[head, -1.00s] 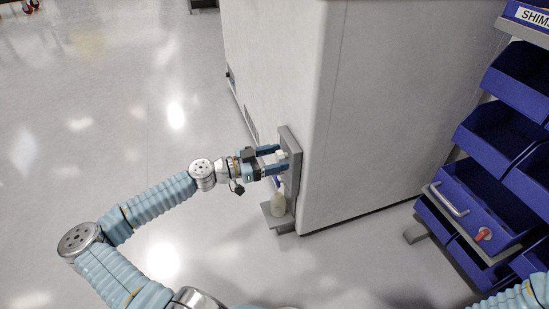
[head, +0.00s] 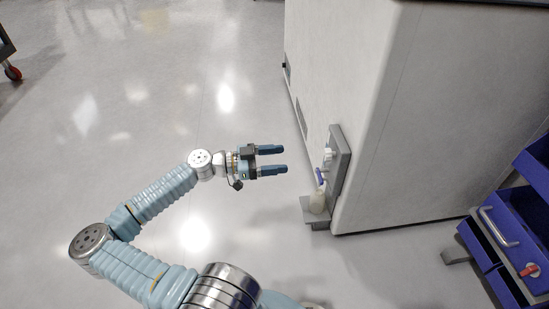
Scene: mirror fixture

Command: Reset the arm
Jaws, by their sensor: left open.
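My left gripper (head: 285,159) is open and empty, pointing right over the floor. A gap separates its fingertips from the grey bracket (head: 340,160) on the side of the white cabinet. The bracket carries a white fitting with a small blue-violet part (head: 320,177). My left arm reaches in from the lower left. My right gripper is not in view.
The large white cabinet (head: 400,110) stands right of the gripper. A rack with blue bins (head: 505,235) and a red knob is at the lower right. A cart with a red wheel (head: 12,73) is at the upper left. The floor left of the cabinet is clear.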

